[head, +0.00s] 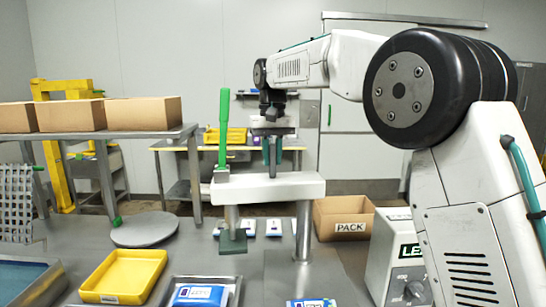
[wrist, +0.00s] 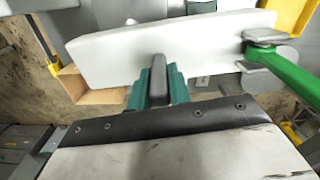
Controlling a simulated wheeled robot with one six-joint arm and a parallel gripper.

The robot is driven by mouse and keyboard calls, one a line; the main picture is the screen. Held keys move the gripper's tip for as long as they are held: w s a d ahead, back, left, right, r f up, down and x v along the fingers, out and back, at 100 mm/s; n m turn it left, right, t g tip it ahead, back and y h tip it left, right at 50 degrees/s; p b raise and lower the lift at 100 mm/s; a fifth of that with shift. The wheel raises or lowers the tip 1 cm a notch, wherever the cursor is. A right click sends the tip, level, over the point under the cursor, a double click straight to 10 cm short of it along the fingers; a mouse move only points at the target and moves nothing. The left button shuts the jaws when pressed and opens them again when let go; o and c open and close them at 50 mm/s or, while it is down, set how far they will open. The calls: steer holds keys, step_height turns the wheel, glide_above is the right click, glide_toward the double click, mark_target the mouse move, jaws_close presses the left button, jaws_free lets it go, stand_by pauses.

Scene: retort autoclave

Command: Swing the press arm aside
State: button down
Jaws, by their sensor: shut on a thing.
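The press arm (head: 265,188) is a white horizontal beam carried on a grey post (head: 303,232) at its right end. At its left end stand an upright green lever (head: 223,128) and, below, a square grey-green press foot (head: 232,242). My gripper (head: 272,155) is above the beam, right of the lever, with its fingers pointing down. In the wrist view the beam (wrist: 165,45) lies across the top, and my green fingers are shut on a dark upright peg (wrist: 158,72) beside it. The peg's base is hard to make out.
A yellow tray (head: 124,275), a grey tray with a blue-and-white pouch (head: 198,295) and a round grey plate (head: 144,229) are on the grey bench. Pouches lie behind the press foot. A PACK box (head: 342,217) stands behind the post; a dial unit (head: 395,260) is at right.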

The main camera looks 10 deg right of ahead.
steer(key=shift+w+r, duration=0.1)
steer(key=shift+w, duration=0.15)
stand_by(0.3)
steer(key=c, duration=1.3)
jaws_free()
step_height(320, 180, up, 7)
steer(key=shift+r, duration=0.35)
steer(key=shift+s, duration=0.1)
